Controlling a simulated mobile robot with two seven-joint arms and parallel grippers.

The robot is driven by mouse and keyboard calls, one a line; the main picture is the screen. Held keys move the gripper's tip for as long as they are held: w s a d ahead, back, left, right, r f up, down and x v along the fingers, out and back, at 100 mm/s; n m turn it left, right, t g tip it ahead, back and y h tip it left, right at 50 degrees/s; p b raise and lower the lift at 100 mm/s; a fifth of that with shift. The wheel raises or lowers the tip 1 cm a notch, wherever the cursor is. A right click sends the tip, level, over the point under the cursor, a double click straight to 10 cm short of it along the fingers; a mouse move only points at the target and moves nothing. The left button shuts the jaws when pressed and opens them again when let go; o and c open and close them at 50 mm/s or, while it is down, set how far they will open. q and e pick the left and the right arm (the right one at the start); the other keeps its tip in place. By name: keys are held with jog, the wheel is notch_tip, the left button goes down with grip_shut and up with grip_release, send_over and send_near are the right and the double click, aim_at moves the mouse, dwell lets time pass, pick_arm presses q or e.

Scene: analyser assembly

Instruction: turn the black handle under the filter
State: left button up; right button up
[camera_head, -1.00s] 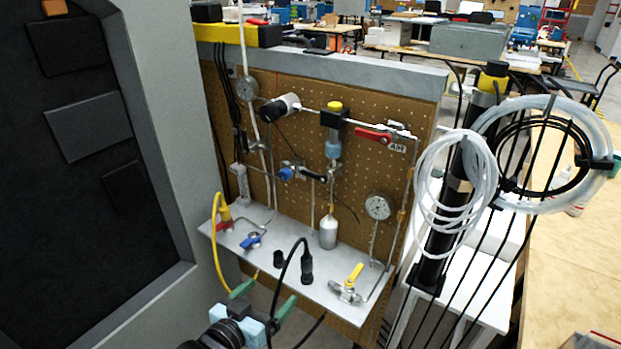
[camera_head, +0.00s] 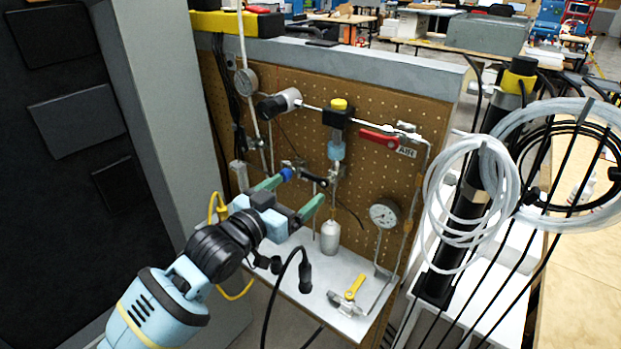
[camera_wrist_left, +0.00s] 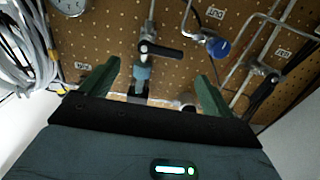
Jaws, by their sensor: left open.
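The filter (camera_head: 337,150) has a yellow cap and a pale blue bowl and is mounted on the brown pegboard. The black handle (camera_head: 318,181) lies below it on the pipework, roughly sideways; it also shows in the left wrist view (camera_wrist_left: 160,50). My left gripper (camera_head: 303,187) is open, with its green fingers pointing at the board around the handle's area. In the wrist view the handle appears between and beyond the fingertips (camera_wrist_left: 159,60), with no visible contact. Part of the filter's lower side is seen between the fingers there. My right gripper is not in view.
A blue knob (camera_head: 287,174) sits beside the handle. A red handle (camera_head: 379,139), a gauge (camera_head: 384,212) and a silver bottle (camera_head: 330,237) are nearby. A yellow-handled valve (camera_head: 354,287) stands on the shelf (camera_head: 328,272). Coiled white tubing (camera_head: 437,215) hangs at right.

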aim_at(315, 178)
pick_arm(q)
jog(key=x, duration=0.6)
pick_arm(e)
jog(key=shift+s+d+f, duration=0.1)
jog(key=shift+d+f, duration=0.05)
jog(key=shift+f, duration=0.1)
pick_arm(q)
jog(key=c, duration=1)
